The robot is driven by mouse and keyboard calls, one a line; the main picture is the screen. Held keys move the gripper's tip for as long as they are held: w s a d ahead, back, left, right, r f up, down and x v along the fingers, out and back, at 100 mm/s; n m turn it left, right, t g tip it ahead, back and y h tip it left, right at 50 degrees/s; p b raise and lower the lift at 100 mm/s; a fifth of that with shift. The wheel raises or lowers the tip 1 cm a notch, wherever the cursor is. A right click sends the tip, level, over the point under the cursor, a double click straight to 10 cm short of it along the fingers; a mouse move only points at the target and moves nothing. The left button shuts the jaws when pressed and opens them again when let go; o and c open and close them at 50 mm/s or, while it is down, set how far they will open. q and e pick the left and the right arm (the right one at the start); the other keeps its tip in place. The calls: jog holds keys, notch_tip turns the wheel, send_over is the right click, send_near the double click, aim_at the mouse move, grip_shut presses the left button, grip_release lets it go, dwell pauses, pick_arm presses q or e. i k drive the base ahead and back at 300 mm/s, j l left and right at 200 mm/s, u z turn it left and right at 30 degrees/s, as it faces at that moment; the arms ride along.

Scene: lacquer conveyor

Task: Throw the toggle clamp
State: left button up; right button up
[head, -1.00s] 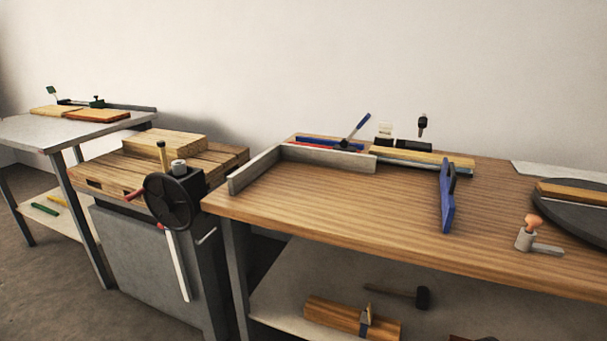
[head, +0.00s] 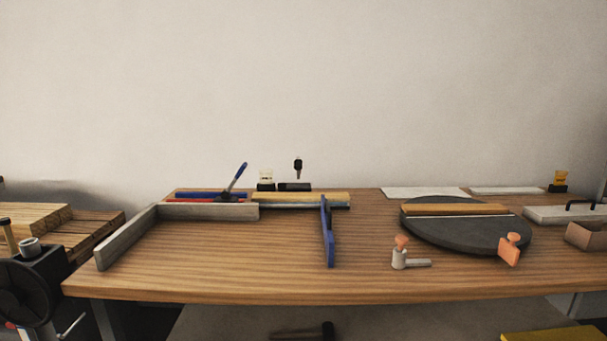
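No part labelled as the toggle clamp shows, and I cannot tell for sure which fitting it is. How the handle joins the block is too small to tell. Neither of my grippers is in view.
The wooden bench (head: 230,260) has clear room at its front. A grey L-shaped fence (head: 128,237) edges its left, and a blue upright plate (head: 327,235) stands mid-bench. A dark round disc (head: 440,232) and orange-knobbed clamp (head: 399,258) are right. A vise (head: 35,280) stands left.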

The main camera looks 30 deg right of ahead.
aim_at(298, 163)
jog(key=z, duration=1)
jog(key=u, duration=0.15)
